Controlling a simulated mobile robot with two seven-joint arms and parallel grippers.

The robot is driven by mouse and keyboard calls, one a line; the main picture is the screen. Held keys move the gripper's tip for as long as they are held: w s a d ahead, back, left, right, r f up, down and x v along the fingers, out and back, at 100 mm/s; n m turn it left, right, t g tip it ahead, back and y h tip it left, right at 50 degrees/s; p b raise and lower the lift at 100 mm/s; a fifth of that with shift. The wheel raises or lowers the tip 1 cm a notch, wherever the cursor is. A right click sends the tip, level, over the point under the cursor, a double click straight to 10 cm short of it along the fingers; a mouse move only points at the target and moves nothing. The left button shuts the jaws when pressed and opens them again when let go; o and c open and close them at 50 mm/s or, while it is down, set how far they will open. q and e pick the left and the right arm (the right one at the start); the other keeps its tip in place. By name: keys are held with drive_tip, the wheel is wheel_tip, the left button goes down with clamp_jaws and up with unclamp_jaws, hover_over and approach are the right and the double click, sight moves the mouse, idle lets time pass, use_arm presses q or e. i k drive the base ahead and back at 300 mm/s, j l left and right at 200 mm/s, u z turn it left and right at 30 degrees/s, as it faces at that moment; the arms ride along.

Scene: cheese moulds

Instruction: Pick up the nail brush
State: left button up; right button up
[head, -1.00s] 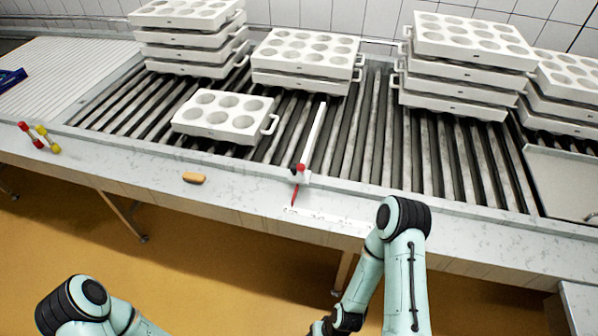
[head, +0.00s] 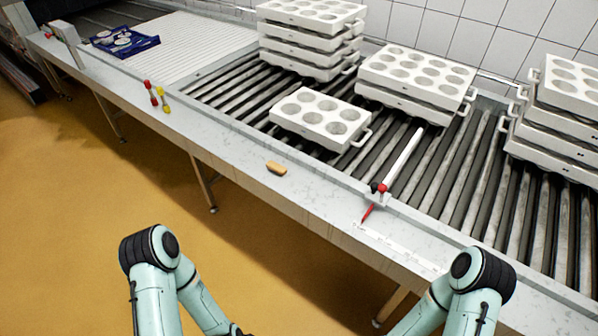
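A small tan-orange block (head: 276,167), which looks like the nail brush, lies on the pale ledge in front of the roller conveyor, left of the middle in the head view. It is too small for me to make out bristles. Nothing touches or covers it. My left arm is at the bottom left, with a dark part of its wrist just at the bottom edge; its fingers are out of the picture. My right arm is at the bottom right and its gripper is below the frame. Neither arm is near the block.
On the ledge are red and yellow small items (head: 157,97) at the left and a red pen-like item (head: 368,213) at the right. White cheese moulds (head: 319,119) stand on the rollers (head: 240,100). A blue crate (head: 125,42) is far left. The ledge around the block is clear.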

sight(275, 167)
drive_tip(key=j+z, duration=0.1)
drive_tip(key=z, duration=0.3)
drive_tip(key=i+j+z, duration=0.1)
drive_tip(key=z, duration=0.3)
drive_tip(key=j+z, duration=0.15)
drive_tip(key=z, duration=0.25)
drive_tip(key=j+z, duration=0.35)
drive_tip(key=j, duration=0.15)
drive_tip(key=k+j+z, duration=0.1)
drive_tip(key=j+z, duration=0.25)
drive_tip(key=k+j, duration=0.1)
drive_tip(key=j, duration=0.3)
drive_tip(key=k+j+z, duration=0.15)
drive_tip(key=j, duration=0.6)
drive_tip(key=k+z, duration=0.05)
